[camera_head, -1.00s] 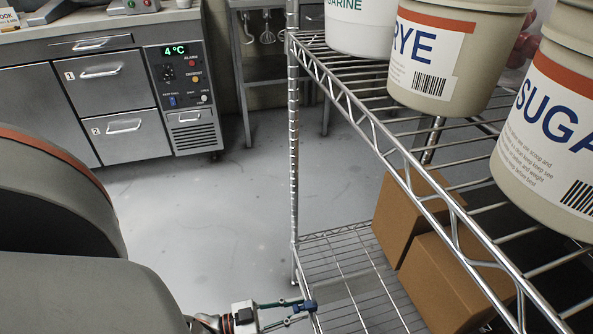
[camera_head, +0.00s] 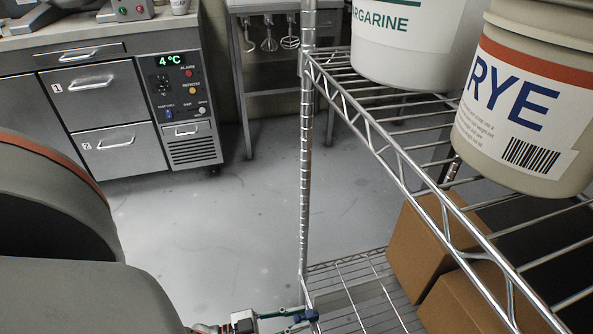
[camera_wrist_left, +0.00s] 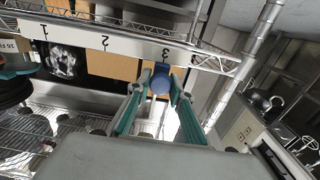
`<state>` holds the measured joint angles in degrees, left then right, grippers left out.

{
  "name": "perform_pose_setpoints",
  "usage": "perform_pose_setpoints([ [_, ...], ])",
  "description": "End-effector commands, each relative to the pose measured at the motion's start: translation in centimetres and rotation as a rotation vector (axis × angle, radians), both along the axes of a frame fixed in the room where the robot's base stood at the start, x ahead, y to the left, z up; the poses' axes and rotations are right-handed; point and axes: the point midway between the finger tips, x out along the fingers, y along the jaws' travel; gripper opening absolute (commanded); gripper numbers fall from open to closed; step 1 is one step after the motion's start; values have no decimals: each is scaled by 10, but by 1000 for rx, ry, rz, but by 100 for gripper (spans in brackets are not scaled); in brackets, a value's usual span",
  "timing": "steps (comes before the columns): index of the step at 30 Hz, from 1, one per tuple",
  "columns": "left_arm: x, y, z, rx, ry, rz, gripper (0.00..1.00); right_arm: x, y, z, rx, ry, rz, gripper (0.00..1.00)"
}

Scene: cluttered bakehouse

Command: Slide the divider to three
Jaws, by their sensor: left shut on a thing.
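The divider's blue knob (camera_wrist_left: 160,82) shows in the left wrist view, just below the 3 on a white numbered strip (camera_wrist_left: 130,47) that reads 1, 2, 3. My left gripper (camera_wrist_left: 161,88) has its teal fingers on both sides of the knob and is shut on it. In the head view my left gripper (camera_head: 300,314) is at the bottom, with the blue knob (camera_head: 311,316) at its tips, by the front edge of the lower wire shelf (camera_head: 345,268) near the upright post. The rest of the divider is not clearly seen. My right gripper is not in view.
The metal post (camera_head: 305,160) stands close beyond my left gripper. The upper wire shelf (camera_head: 395,165) carries a margarine tub (camera_head: 410,50) and a rye bucket (camera_head: 525,110). Cardboard boxes (camera_head: 420,250) sit on the lower shelf. The floor left of the rack is clear.

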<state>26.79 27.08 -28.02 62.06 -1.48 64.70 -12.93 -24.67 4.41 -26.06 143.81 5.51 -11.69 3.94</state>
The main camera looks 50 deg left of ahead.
Motion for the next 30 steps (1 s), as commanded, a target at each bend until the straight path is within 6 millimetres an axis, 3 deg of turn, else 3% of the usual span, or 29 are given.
perform_pose_setpoints([
  [17, 0, 3, -1, 3, 2, 5, 0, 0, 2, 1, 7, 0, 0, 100],
  [18, 0, 3, -1, 3, 2, 5, 26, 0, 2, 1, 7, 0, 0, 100],
  [20, 0, 4, -1, 3, 3, 5, 38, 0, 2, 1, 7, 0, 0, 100],
  [30, -1, 1, -1, 1, 2, 1, 38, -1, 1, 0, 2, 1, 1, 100],
])
